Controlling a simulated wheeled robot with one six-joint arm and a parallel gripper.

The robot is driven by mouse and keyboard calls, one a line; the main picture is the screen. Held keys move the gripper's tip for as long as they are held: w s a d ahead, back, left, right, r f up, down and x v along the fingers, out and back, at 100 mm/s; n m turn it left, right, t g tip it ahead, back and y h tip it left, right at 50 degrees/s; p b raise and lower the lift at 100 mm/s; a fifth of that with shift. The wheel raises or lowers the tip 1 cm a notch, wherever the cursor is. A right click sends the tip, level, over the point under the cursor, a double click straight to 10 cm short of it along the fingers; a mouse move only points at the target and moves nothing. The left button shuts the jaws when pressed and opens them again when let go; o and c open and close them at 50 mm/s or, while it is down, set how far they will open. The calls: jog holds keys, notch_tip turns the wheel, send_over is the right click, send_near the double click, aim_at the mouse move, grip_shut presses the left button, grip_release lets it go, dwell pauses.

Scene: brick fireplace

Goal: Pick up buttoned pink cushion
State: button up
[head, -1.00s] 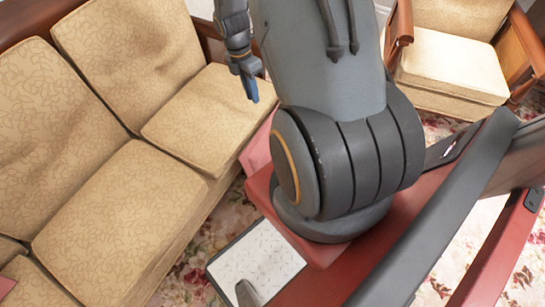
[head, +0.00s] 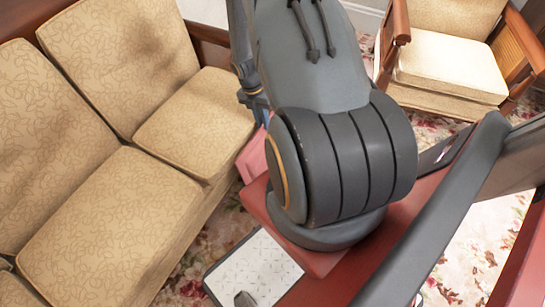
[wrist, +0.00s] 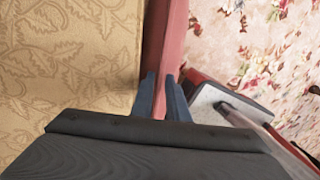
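A pink thing (head: 254,157), likely the cushion, stands beside the front of the sofa in the head view, partly hidden behind my arm. In the wrist view a narrow pink-red strip (wrist: 166,45), likely its edge, runs between the sofa seat and the carpet. No buttons show. My gripper (head: 262,112) is just above the pink thing in the head view, its bluish fingertips partly hidden. In the wrist view my gripper (wrist: 161,85) is open, a finger to each side of the strip's near part. I cannot tell whether the fingers touch it.
A tan patterned sofa (head: 110,225) fills the left side, its seat close to my gripper. A wooden armchair (head: 450,72) stands at the back right. Floral carpet (head: 208,242) lies between the sofa and my red base.

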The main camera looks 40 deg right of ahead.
jog(key=shift+f, duration=0.3)
grip_shut()
jog(key=shift+d+r, duration=0.15)
jog(key=shift+r, duration=0.05)
dwell(1.3)
jog(key=shift+s+d+r, duration=0.1)
jog(key=shift+d+r, duration=0.35)
jog(key=s+d+r, duration=0.2)
jog(key=d+r, duration=0.5)
jog(key=d, duration=0.5)
jog(key=shift+s+d+p, duration=0.3)
jog(key=shift+s+p, duration=0.1)
jog(key=shift+s+f, duration=0.1)
